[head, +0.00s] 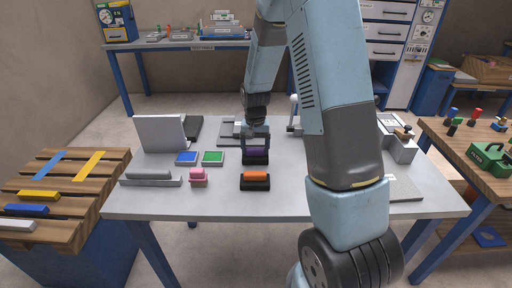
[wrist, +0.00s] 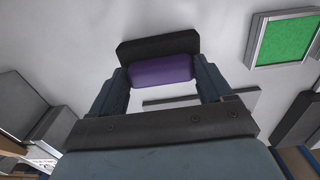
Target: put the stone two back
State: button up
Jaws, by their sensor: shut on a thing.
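A purple stone (head: 257,153) is between the fingers of my gripper (head: 256,146) near the middle of the grey table. My gripper is shut on its two ends, as the wrist view shows with the purple stone (wrist: 163,70). A black holder (head: 256,161) shows right at the stone, and its dark block (wrist: 157,46) is beside the stone in the wrist view. I cannot tell whether the stone rests in the holder or is just above it. An orange stone (head: 255,176) sits in another black holder (head: 255,186) nearer the front edge. No stone is visibly marked two.
A grey upright panel (head: 160,132) stands behind. The front right of the table (head: 300,203) is bare near my arm.

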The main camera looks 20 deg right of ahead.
aim_at(255, 149)
jog(key=o, duration=1.3)
jog(key=shift+f, duration=0.1)
jog(key=s+r+t, duration=0.1)
jog(key=s+r, duration=0.2)
jog(key=r, duration=0.7)
jog(key=s+r, duration=0.3)
jog(key=r, duration=0.7)
jog(key=s+r+n+t, duration=0.1)
jog(key=s+r, duration=0.4)
jog(key=s, duration=0.6)
jog(key=s+r+n+t, duration=0.2)
jog(key=s+r, duration=0.4)
jog(key=s, duration=0.5)
jog(key=shift+d+n+t, duration=0.15)
jog(key=shift+n+t, duration=0.15)
jog(key=shift+t, duration=0.5)
